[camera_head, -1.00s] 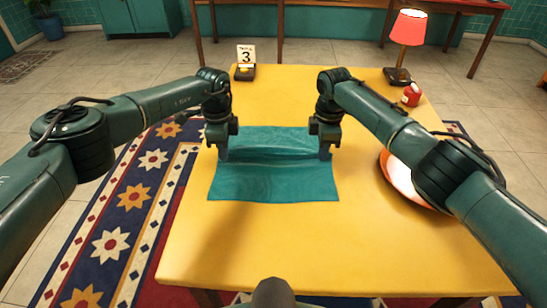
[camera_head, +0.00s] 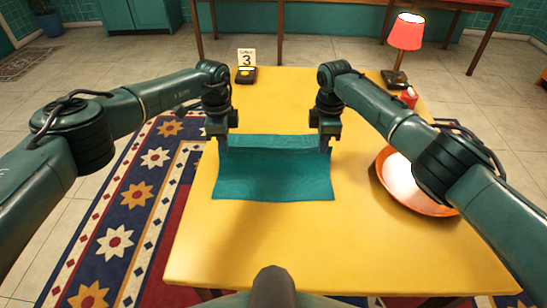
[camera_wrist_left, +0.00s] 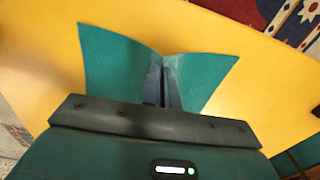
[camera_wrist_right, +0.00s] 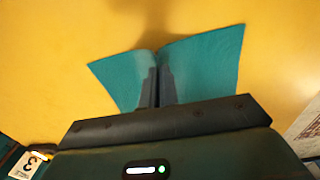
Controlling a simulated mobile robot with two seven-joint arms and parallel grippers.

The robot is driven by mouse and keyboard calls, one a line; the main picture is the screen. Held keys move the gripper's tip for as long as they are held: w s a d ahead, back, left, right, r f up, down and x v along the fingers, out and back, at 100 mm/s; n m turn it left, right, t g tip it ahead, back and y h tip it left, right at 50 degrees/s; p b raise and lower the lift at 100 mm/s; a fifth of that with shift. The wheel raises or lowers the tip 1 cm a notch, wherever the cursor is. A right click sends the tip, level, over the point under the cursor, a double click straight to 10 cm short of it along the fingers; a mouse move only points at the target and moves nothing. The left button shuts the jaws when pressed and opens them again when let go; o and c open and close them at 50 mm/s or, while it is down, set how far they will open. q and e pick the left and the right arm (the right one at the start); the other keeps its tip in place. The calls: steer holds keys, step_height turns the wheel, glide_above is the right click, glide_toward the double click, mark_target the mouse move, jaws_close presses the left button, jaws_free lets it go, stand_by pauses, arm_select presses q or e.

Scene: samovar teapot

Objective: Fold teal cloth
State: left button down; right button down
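The teal cloth (camera_head: 273,178) lies on the yellow table, its near part flat and its far edge raised between my two grippers. My left gripper (camera_head: 222,146) is shut on the cloth's far left corner; in the left wrist view the cloth (camera_wrist_left: 110,65) bunches at the closed fingers (camera_wrist_left: 163,85). My right gripper (camera_head: 325,146) is shut on the far right corner; in the right wrist view the cloth (camera_wrist_right: 205,65) is pinched at the fingers (camera_wrist_right: 157,85). The part of the table under the raised edge is hidden.
An orange-rimmed plate (camera_head: 440,207) lies at the table's right side, partly behind my right arm. A red lamp (camera_head: 405,35), a small red object (camera_head: 408,97) and a number 3 card (camera_head: 246,58) stand farther back. The yellow table (camera_head: 300,250) is clear in front of the cloth.

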arm_select(q)
steer(key=shift+r, duration=0.1)
arm_select(e)
steer(key=shift+r, duration=0.1)
